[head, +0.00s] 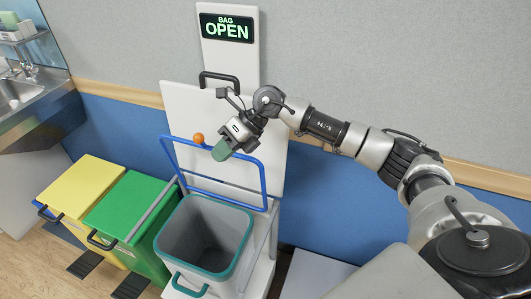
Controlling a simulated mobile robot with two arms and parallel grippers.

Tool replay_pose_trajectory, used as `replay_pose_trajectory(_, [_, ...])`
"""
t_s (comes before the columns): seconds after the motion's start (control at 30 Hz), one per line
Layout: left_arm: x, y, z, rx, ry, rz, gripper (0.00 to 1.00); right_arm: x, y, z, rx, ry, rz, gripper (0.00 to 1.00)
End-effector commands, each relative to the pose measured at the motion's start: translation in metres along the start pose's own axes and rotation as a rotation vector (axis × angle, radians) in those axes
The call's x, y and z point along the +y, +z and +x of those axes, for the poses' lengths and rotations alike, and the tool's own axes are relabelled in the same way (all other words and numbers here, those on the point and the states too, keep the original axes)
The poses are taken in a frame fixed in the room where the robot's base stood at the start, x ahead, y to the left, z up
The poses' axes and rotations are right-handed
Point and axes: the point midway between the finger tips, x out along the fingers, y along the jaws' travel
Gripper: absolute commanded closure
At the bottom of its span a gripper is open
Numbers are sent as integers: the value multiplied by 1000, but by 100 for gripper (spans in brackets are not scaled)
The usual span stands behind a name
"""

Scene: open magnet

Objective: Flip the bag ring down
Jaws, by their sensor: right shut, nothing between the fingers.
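The bag ring (264,186) is a blue rounded frame with an orange knob (198,138) on its top bar. It stands raised and tilted above a grey bin (205,236) with a teal rim. My right gripper (222,150) is shut, with its green fingertips at the ring's top bar, just right of the orange knob. I cannot tell whether they touch the bar. My left gripper is not in view.
A sign reading "BAG OPEN" (227,28) is on the white panel behind the ring. A yellow bin (82,185) and a green bin (125,207) stand to the left, with black pedals. A sink (15,92) is at the far left.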

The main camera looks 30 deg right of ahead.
Motion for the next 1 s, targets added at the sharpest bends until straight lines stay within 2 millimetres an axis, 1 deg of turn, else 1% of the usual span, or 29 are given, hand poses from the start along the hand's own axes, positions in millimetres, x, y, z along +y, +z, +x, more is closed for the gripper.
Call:
replay_pose_trajectory(0.03, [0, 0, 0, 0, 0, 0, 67, -15, 0, -21, 56, -89, -12, 100])
replay_pose_trajectory(0.1, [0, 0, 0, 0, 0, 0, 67, -34, -5, -46, 137, -196, -13, 100])
replay_pose_trajectory(0.2, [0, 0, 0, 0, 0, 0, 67, -54, -11, -80, 231, -324, 4, 100])
replay_pose_trajectory(0.3, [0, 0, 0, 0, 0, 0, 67, -67, -16, -107, 297, -412, 28, 100])
replay_pose_trajectory(0.4, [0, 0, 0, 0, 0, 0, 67, -74, -20, -124, 337, -465, 48, 100])
replay_pose_trajectory(0.53, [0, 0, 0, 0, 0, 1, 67, -77, -22, -132, 357, -490, 59, 100])
replay_pose_trajectory(0.77, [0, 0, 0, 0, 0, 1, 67, -77, -23, -132, 358, -489, 59, 100])
replay_pose_trajectory(0.87, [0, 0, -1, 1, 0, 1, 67, -77, -23, -130, 358, -488, 59, 100])
replay_pose_trajectory(1.0, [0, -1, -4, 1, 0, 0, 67, -82, -28, -120, 360, -486, 59, 100])
